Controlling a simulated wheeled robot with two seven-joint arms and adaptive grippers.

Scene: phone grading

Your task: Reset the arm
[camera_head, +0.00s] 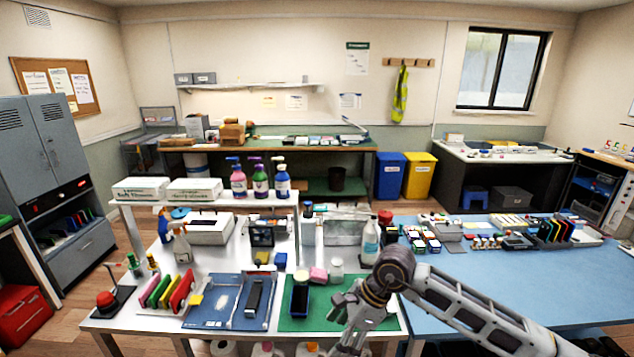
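My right arm (470,308) reaches in from the lower right, bent at its wrist. My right gripper (340,328) hangs over the right part of the green mat (382,322) at the front of the white table. Its fingers look spread apart, with nothing seen between them. A dark phone-like item in a tray (299,300) lies on the mat to its left, apart from the gripper. My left arm and gripper are not in view.
A blue tray (204,318) with a dark device (253,297) lies left of the mat. Coloured upright slabs (181,291) and a red button (105,299) stand farther left. A clear bottle (370,241) stands behind my wrist. The blue table (560,290) is bare at its front.

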